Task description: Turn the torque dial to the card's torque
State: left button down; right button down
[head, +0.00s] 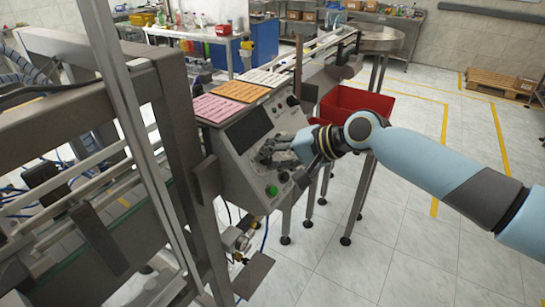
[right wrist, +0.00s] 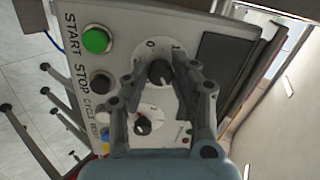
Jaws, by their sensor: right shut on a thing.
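A black dial (right wrist: 160,73) with a scale of digits around it sits on the grey control panel (head: 236,165). My right gripper (head: 268,152) reaches the panel face from the right. In the right wrist view its fingers (right wrist: 158,78) are shut on this dial, one on each side. A second dark knob (right wrist: 142,126) on a white round scale lies between the finger bases, apart from the tips. I cannot read the name of either dial. Pink (head: 216,107), orange (head: 241,91) and white (head: 265,77) cards lie on top of the panel; their text is too small to read. My left gripper is out of view.
A green START button (right wrist: 97,40) and a black STOP button (right wrist: 102,82) sit beside the dial. The panel has a dark screen (head: 249,128). A steel machine frame (head: 180,150) stands at left. Red bins (head: 350,103) stand behind my right arm.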

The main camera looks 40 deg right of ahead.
jog(key=shift+m, duration=0.3)
jog(key=c, duration=1.1)
grip_release()
jog(key=shift+v, duration=6)
